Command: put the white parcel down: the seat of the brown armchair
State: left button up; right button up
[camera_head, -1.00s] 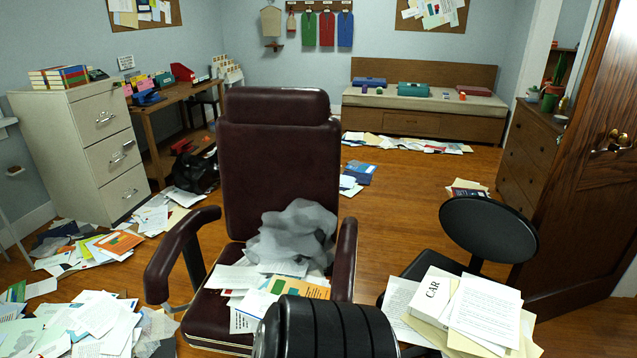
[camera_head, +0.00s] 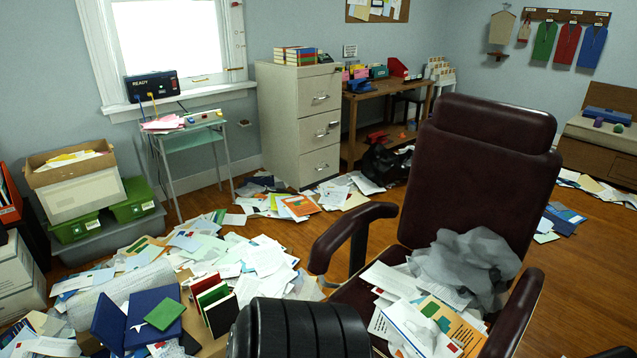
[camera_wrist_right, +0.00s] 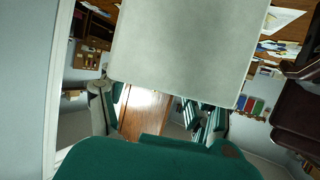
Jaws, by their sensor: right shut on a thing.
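The brown armchair (camera_head: 485,150) stands at the right of the head view, its back upright. Its seat (camera_head: 350,292) is largely covered by loose papers (camera_head: 425,315) and a crumpled translucent grey heap (camera_head: 465,262) against the backrest. In the right wrist view, my right gripper (camera_wrist_right: 158,115) is shut on the white parcel (camera_wrist_right: 185,50), a pale flat-faced block filling the upper middle. The parcel hides much of what lies beyond it. Part of a dark brown chair shows at that view's right edge. Neither gripper shows in the head view.
Papers and open folders (camera_head: 140,315) lie in a wide pile left of the armchair. A filing cabinet (camera_head: 300,120), a small glass table (camera_head: 190,140) and a cardboard box (camera_head: 75,185) on green bins stand along the walls. Bare wooden floor (camera_head: 590,290) shows right of the armchair.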

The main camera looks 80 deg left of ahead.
aim_at(361, 300)
jog(key=u, duration=1.85)
